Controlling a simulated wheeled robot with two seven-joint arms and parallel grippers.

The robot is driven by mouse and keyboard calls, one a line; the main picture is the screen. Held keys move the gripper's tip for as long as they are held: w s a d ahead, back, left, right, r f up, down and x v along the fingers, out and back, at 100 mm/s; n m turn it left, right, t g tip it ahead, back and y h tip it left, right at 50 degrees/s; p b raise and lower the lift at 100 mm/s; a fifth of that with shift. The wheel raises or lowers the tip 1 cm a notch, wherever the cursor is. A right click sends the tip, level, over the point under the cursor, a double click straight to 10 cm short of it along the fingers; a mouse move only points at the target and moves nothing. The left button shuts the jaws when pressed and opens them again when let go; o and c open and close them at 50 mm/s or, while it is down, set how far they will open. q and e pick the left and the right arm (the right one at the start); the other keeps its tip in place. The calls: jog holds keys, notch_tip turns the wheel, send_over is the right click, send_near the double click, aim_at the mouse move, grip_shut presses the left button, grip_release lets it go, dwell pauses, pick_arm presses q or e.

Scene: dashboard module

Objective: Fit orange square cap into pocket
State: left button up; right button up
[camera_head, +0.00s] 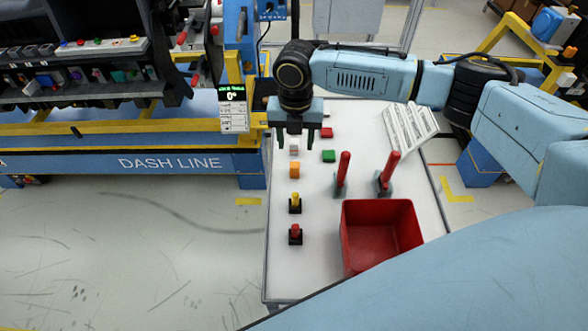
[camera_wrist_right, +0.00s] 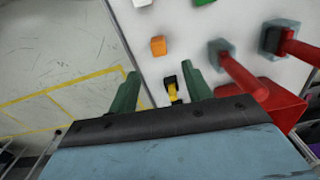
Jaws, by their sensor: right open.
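The orange square cap (camera_head: 294,170) lies on the white table, in a column of small parts near its left edge. It also shows in the right wrist view (camera_wrist_right: 158,46), beyond the fingertips. My right gripper (camera_head: 293,144) is above the table near the cap, behind it in the head view. In the wrist view its two green fingers (camera_wrist_right: 160,75) are apart with nothing held between them. The dashboard module (camera_head: 85,60) stands at the upper left with several coloured controls. I cannot make out which pocket fits the cap. My left gripper is not in view.
White, green (camera_head: 328,156) and red (camera_head: 326,132) caps lie near the orange one. Yellow (camera_head: 295,203) and red (camera_head: 295,234) switches stand in front. Two red-handled levers (camera_head: 342,172) and a red bin (camera_head: 380,207) are to the right. A white rack (camera_head: 410,130) lies behind.

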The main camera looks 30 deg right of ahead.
aim_at(295, 164)
notch_tip(295, 164, down, 10)
jog(key=shift+w+r, duration=0.1)
jog(key=shift+w, duration=0.05)
dwell(0.3)
jog(key=c, duration=1)
